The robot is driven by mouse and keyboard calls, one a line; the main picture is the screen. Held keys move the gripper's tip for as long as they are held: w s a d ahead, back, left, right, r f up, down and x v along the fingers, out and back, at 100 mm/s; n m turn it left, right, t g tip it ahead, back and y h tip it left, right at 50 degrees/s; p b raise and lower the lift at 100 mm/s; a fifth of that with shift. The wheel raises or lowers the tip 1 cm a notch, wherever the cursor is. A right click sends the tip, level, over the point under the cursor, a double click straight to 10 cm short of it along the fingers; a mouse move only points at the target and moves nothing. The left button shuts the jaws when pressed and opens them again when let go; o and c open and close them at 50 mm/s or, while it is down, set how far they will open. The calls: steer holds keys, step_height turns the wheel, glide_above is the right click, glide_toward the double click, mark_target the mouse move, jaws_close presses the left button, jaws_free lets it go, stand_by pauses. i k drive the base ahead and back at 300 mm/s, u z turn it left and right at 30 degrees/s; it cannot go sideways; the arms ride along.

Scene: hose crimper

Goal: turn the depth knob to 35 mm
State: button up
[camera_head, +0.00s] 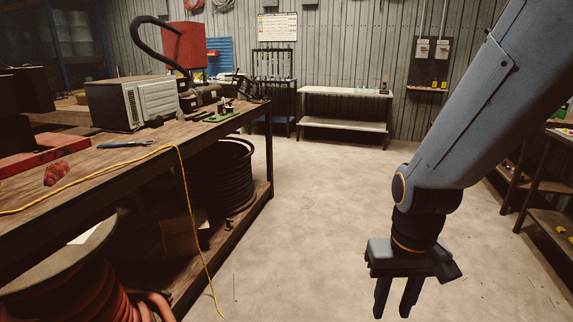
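I cannot make out a depth knob or its millimetre scale in the head view. A grey-white box-shaped machine (133,103) with a vented side stands on the workbench at the left. Dark machinery (205,95) sits just right of it, too small to identify as the crimper. My gripper (395,311) hangs at the lower right, pointing down over open floor, well apart from the bench. Its two fingers are spread with a gap between them. It is empty.
The wooden workbench (110,165) fills the left, with a yellow cord (186,190) hanging over its edge. Coiled black hose (233,172) lies on its lower shelf. A pale table (345,92) stands at the back wall, shelves (545,200) at the right. The middle floor is clear.

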mark_target(228, 109)
steer(key=z, duration=0.3)
steer(key=i, duration=3.45)
steer(key=u, duration=1.15)
steer(key=i, duration=1.2)
steer(key=u, duration=0.45)
